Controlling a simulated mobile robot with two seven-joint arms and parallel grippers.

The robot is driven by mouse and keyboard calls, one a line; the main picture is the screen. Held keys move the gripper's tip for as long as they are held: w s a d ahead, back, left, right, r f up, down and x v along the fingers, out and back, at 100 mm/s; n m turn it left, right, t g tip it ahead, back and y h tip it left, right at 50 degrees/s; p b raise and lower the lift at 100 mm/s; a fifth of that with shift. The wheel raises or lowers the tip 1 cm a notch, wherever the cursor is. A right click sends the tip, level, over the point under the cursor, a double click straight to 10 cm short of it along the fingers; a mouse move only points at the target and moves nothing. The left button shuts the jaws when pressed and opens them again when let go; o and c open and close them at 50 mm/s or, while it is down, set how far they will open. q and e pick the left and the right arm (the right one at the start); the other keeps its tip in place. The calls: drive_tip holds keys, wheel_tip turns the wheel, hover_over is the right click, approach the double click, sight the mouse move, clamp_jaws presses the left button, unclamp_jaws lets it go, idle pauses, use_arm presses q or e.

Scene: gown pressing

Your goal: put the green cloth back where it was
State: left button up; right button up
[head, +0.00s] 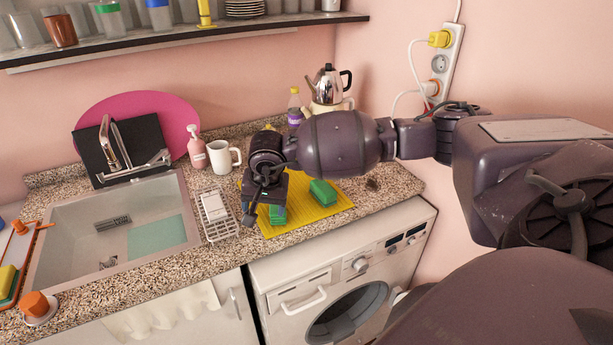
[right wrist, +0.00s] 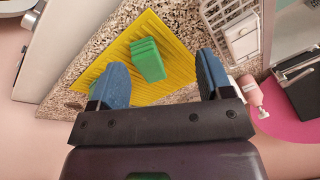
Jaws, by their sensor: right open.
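A green folded cloth (head: 278,214) lies on the yellow ribbed mat (head: 318,216), partly hidden by my right gripper in the head view. It seems to be the green piece (right wrist: 148,60) seen between and beyond the fingertips in the right wrist view. A second green block (head: 323,192) lies on the mat further right. I cannot tell which green piece is the task's cloth. My right gripper (head: 262,208) is above the mat's left part. Its blue fingers (right wrist: 162,75) are spread and empty. My left gripper is not in view.
A white rack (head: 215,214) stands left of the mat, by the sink (head: 60,240). A white mug (head: 222,157), pink soap bottle (head: 197,150) and kettle (head: 327,85) stand behind. The washing machine (head: 330,280) is below the counter.

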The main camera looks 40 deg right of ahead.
drive_tip(key=s+a+m+t+y, duration=0.1)
drive_tip(key=s+a+m+y, duration=0.35)
drive_tip(key=a+m, duration=0.25)
drive_tip(key=s+a+f+m+t+y, duration=0.1)
drive_tip(key=s+a+m+y, duration=0.2)
drive_tip(key=a+m+y, duration=0.35)
drive_tip(key=s+a+m+t+y, duration=0.1)
drive_tip(key=s+a+m+y, duration=0.2)
drive_tip(key=a+m+y, duration=0.4)
drive_tip(key=s+d+f+m+t+h, duration=0.1)
drive_tip(key=d+f+m+t+h, duration=0.35)
drive_tip(key=m, duration=0.95)
drive_tip(key=d+f+m+t+h, duration=0.2)
drive_tip(key=d+m+t+h, duration=0.5)
drive_tip(key=m, duration=0.7)
drive_tip(key=s+d+f+m+g+h, duration=0.5)
drive_tip(key=s+f+m, duration=0.6)
drive_tip(key=m, duration=0.3)
drive_tip(key=shift+s+d+f+g+h, duration=0.25)
drive_tip(key=shift+s+d+g+h, duration=0.1)
drive_tip(key=shift+d+h, duration=0.45)
drive_tip(key=shift+a, duration=0.1)
